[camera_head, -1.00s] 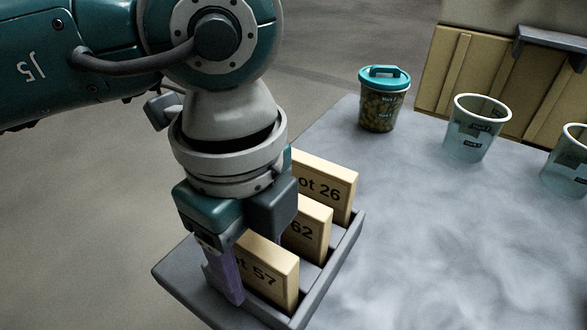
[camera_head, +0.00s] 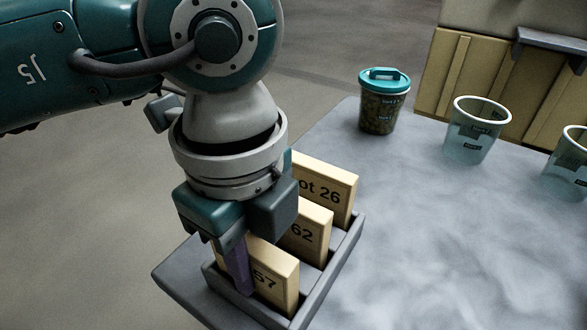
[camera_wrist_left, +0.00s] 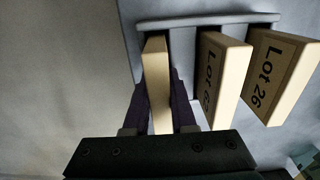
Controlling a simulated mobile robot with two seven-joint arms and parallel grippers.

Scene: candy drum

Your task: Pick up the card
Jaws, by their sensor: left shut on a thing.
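Three cream cards stand upright in a grey slotted rack. The nearest card (camera_head: 273,279), ending in 57, is in the front slot; the middle card (camera_head: 315,232) shows 62 and the far card (camera_head: 333,190) shows 26. My left gripper (camera_head: 238,270) points down at the nearest card, with a purple finger across its printed face. In the left wrist view the gripper (camera_wrist_left: 160,105) has one finger on each side of that card (camera_wrist_left: 157,80), shut on it. The card still sits in the rack. My right gripper is not in view.
The grey rack (camera_head: 337,262) stands at the left edge of the marbled table (camera_head: 450,250). A teal-lidded jar (camera_head: 383,105) and two clear cups (camera_head: 477,130) (camera_head: 570,165) stand farther back. The table's middle is clear.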

